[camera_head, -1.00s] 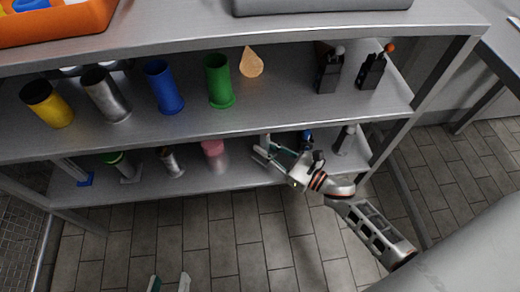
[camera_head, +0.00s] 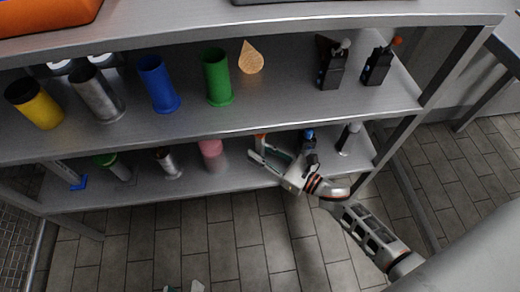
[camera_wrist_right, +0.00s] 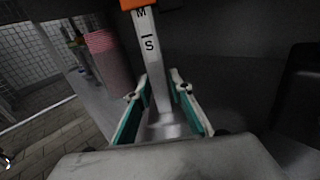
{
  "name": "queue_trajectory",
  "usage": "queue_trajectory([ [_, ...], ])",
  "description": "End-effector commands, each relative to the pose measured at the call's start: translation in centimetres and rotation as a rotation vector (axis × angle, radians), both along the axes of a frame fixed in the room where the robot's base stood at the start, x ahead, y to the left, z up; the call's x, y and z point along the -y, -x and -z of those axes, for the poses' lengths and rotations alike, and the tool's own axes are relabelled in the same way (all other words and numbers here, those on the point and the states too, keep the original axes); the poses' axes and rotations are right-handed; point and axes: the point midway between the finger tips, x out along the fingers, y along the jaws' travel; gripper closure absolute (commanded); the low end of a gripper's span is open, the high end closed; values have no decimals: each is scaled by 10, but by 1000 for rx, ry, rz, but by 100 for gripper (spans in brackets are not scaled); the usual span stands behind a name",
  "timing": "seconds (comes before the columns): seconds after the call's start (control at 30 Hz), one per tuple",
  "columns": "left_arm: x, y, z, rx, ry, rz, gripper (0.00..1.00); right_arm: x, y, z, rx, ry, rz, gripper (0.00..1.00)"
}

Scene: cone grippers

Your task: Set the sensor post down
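The sensor post (camera_wrist_right: 149,45) is a pale grey upright bar with black letters and an orange top. In the right wrist view it rises between the two teal-lined fingers of my right gripper (camera_wrist_right: 160,100), with a visible gap on each side. The fingers are apart. In the head view my right gripper (camera_head: 268,158) is over the lower shelf (camera_head: 232,178), and a small orange patch shows by its fingertips. My left gripper (camera_head: 183,287) is cut off at the bottom edge, with only its tips showing.
A pink cup stack (camera_head: 210,152) stands just left of my right gripper. A dark tool with blue (camera_head: 309,142) and a dark post (camera_head: 347,138) stand to its right. The upper shelf (camera_head: 200,122) is close above, holding a green tube (camera_head: 217,78) and a cone (camera_head: 250,58).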

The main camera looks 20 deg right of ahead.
Motion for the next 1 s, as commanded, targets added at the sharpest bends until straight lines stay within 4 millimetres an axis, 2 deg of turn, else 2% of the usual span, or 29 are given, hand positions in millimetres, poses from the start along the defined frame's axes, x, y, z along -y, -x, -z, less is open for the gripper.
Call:
queue_trajectory([
  [0.33, 0, -1, -1, 2, -3, 1, 66, 0, 0, -1, 1, 0, 0, 69],
  [0.47, -1, -4, -7, 19, -23, 8, 66, 0, -2, -8, 6, 0, 0, 69],
  [1.0, -10, -3, -2, 22, -84, 32, 66, 49, 87, -4, 0, 1, 0, 69],
])
